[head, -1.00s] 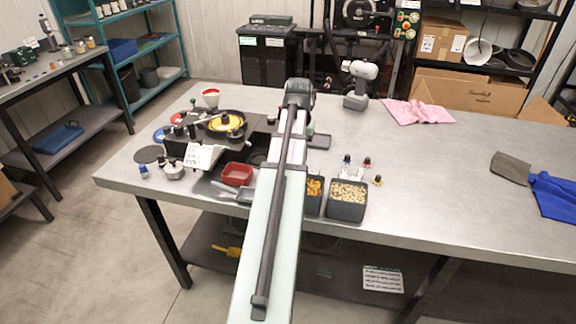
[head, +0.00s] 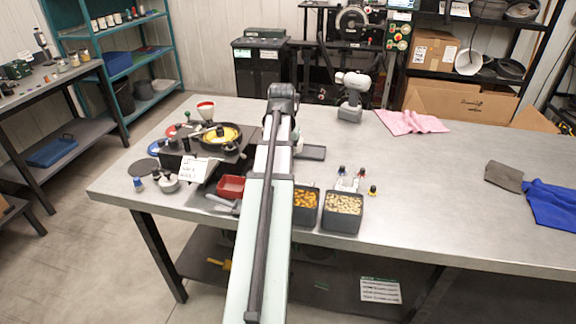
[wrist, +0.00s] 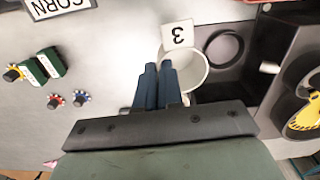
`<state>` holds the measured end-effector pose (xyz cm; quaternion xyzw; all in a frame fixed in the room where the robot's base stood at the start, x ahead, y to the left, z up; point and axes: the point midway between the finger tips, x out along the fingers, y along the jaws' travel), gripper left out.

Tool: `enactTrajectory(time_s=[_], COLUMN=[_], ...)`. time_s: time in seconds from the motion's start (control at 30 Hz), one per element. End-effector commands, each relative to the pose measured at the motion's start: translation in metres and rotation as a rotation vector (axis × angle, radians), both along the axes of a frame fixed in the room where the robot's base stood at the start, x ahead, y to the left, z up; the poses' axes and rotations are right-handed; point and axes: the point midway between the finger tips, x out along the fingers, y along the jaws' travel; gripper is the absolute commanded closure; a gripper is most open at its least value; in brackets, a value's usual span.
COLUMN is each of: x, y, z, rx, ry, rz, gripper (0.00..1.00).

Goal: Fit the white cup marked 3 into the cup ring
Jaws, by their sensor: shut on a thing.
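In the wrist view the white cup (wrist: 190,75), with a white tag marked 3 on its far side, is at the fingertips of my gripper (wrist: 158,66). The dark blue fingers are close together on the cup's left wall. A dark round ring (wrist: 225,48), which looks like the cup ring, lies just right of the cup and beyond it. The cup looks apart from it and not inside it; height is hard to tell. In the head view my arm hides the gripper and cup.
The seed meter with its yellow disc (head: 216,135) stands left of my arm, with a red tray (head: 231,187) in front. Two seed bins (head: 342,222) stand right, near the table's front edge. A drill (head: 350,100) and pink cloth (head: 410,121) are behind.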

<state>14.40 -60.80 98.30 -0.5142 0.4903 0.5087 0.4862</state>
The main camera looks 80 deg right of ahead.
Motion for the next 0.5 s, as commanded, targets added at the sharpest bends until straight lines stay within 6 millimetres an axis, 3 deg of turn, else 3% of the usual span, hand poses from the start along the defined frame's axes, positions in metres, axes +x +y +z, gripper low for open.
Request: enactTrajectory(time_s=[0.23, 0.33, 0.5], x=[0.065, 0.074, 0.074], y=[-0.018, -0.029, -0.022], z=[0.033, 0.044, 0.041], rx=[-0.024, -0.008, 0.013], ry=[-0.026, -0.051, -0.058], rz=[0.084, 0.028, -0.049], gripper=[1.00, 1.00, 1.00])
